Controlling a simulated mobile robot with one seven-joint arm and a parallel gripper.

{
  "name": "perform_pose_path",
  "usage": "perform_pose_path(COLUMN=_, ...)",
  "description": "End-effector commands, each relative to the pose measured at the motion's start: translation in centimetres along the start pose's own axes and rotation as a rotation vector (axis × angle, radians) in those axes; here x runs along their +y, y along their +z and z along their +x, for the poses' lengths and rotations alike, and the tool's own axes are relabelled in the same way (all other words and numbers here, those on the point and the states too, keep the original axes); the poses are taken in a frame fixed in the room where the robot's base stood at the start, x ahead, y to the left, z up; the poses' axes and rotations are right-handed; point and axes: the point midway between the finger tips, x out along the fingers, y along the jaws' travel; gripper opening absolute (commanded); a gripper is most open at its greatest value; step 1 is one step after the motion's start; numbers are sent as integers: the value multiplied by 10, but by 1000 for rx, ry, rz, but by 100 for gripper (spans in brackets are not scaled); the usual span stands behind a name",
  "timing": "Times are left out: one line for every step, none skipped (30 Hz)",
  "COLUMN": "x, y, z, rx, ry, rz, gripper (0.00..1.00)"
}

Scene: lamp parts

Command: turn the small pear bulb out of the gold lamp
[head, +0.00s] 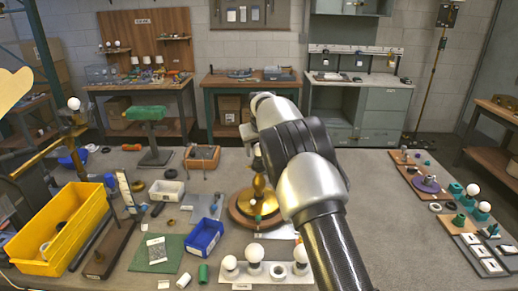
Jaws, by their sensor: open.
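The gold lamp (258,197) stands upright on a round brown base (236,216) in the middle of the table. Its top lies close to my arm. A small pale shape at the lamp's top (257,164) may be the pear bulb, but it is too small and too covered to tell. My gripper (252,144) is above the lamp's top, partly hidden by my own wrist. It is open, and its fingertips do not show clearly. I cannot tell whether they are around the bulb.
Several round white bulbs stand in a white holder (237,279) in front of the lamp. A blue bin (204,238) and a yellow crate (62,232) stand to the left. Small parts and more bulbs line the right edge. The table right of my arm is mostly clear.

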Motion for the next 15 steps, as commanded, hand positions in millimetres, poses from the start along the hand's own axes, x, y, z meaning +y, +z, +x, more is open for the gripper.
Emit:
perform_pose_path(x=0, y=0, z=4, rx=-1, ry=0, rz=0, gripper=54)
perform_pose_path(x=0, y=0, z=6, rx=0, ry=0, rz=0, gripper=54)
perform_pose_path(x=0, y=0, z=8, rx=0, ry=0, rz=0, gripper=54)
perform_pose_path(x=0, y=0, z=9, rx=0, ry=0, rz=0, gripper=54)
perform_pose_path(x=0, y=0, z=10, rx=0, ry=0, rz=0, gripper=54)
perform_pose_path(x=0, y=0, z=10, rx=0, ry=0, rz=0, gripper=54)
perform_pose_path(x=0, y=0, z=11, rx=0, ry=0, rz=0, gripper=54)
perform_pose_path(x=0, y=0, z=11, rx=0, ry=0, rz=0, gripper=54)
perform_pose_path(x=0, y=0, z=11, rx=0, ry=0, rz=0, gripper=54)
perform_pose_path(x=0, y=0, z=11, rx=0, ry=0, rz=0, gripper=54)
perform_pose_path(x=0, y=0, z=11, rx=0, ry=0, rz=0, gripper=54)
perform_pose_path(x=0, y=0, z=11, rx=0, ry=0, rz=0, gripper=54)
perform_pose_path(x=0, y=0, z=11, rx=0, ry=0, rz=0, gripper=54)
perform_pose_path(x=0, y=0, z=11, rx=0, ry=0, rz=0, gripper=49)
perform_pose_path(x=0, y=0, z=11, rx=0, ry=0, rz=0, gripper=43)
